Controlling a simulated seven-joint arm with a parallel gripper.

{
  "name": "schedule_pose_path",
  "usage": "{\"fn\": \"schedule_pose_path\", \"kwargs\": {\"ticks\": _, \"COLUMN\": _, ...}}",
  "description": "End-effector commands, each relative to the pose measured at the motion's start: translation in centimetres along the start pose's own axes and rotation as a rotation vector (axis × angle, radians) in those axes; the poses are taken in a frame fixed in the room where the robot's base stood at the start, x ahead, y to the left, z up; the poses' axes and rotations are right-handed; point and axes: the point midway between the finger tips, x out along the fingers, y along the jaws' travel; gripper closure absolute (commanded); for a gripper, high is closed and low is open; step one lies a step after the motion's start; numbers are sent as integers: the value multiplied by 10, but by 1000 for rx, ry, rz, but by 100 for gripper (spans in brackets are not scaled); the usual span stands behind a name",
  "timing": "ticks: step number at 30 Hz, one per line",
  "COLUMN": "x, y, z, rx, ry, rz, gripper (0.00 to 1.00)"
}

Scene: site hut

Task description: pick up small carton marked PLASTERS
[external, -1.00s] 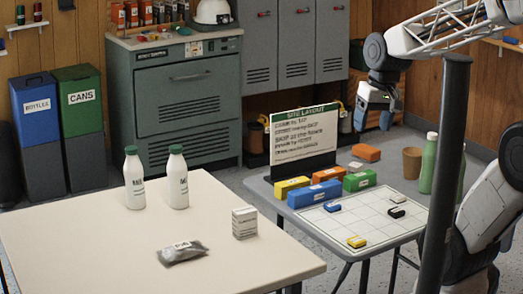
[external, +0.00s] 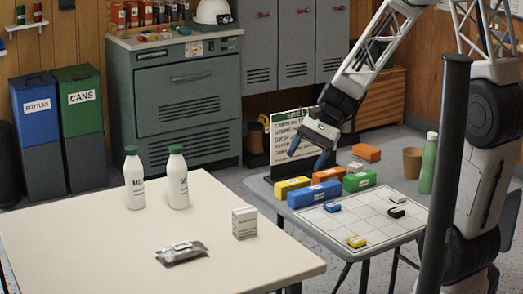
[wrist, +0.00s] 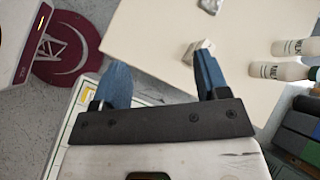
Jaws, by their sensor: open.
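A small white carton (external: 244,222) with grey print stands upright near the right edge of the cream table; its lettering is too small to read for certain. It also shows in the wrist view (wrist: 196,52), just left of the right finger and partly hidden by it. My gripper (external: 308,157) is open and empty, above the back of the grey table, in front of the sign, up and to the right of the carton. In the wrist view my gripper (wrist: 160,80) shows two blue fingers spread apart with nothing between them.
Two white bottles (external: 134,180) (external: 178,178) and a grey pouch (external: 181,252) share the cream table (external: 80,235). The grey table holds several coloured blocks (external: 315,194), a grid sheet (external: 375,215), a brown cup (external: 412,163) and a green bottle (external: 429,165). A dark post (external: 445,180) stands in front.

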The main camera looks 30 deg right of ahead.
Motion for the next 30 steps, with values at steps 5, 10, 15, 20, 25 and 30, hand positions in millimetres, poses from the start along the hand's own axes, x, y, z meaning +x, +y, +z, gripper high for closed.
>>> {"fn": "schedule_pose_path", "kwargs": {"ticks": 5, "x": 26, "y": -17, "z": -29, "rx": 145, "ry": -86, "rz": -68, "gripper": 32}}
{"fn": "schedule_pose_path", "kwargs": {"ticks": 10, "x": 50, "y": -31, "z": -57, "rx": 283, "ry": -160, "rz": -136, "gripper": 32}}
{"fn": "schedule_pose_path", "kwargs": {"ticks": 15, "x": 75, "y": -42, "z": -87, "rx": 423, "ry": -230, "rz": -203, "gripper": 32}}
{"fn": "schedule_pose_path", "kwargs": {"ticks": 20, "x": 97, "y": -50, "z": -115, "rx": 547, "ry": -287, "rz": -263, "gripper": 32}}
{"fn": "schedule_pose_path", "kwargs": {"ticks": 25, "x": 114, "y": -54, "z": -137, "rx": 641, "ry": -326, "rz": -309, "gripper": 32}}
{"fn": "schedule_pose_path", "kwargs": {"ticks": 30, "x": 121, "y": -56, "z": -146, "rx": 682, "ry": -343, "rz": -331, "gripper": 32}}
